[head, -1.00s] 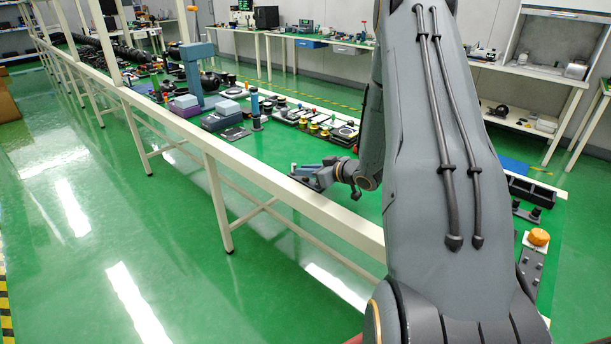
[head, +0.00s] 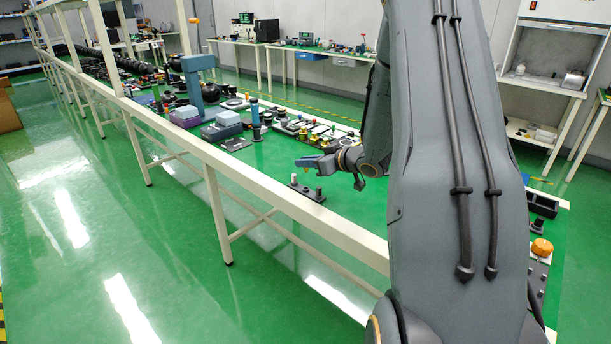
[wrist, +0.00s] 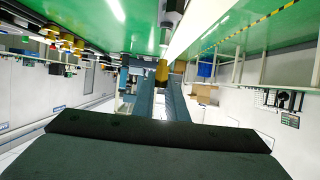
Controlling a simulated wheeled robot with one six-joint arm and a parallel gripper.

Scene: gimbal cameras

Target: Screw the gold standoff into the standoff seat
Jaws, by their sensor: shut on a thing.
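In the wrist view, my gripper (wrist: 160,92) has its two dark fingers closed on the gold standoff (wrist: 162,70), which shows at the fingertips. In the head view, my gripper (head: 308,162) points left, above the bench. The standoff is too small to make out there. A small dark plate with several short posts (head: 307,191) lies on the green bench below and just in front of my gripper. I cannot tell which part is the standoff seat.
Coloured parts and small fixtures (head: 302,130) stand on the bench beyond my gripper. A blue-grey column device (head: 194,85) stands farther left. The pale bench edge (head: 270,195) runs along the near side. An orange knob (head: 542,247) is at the right.

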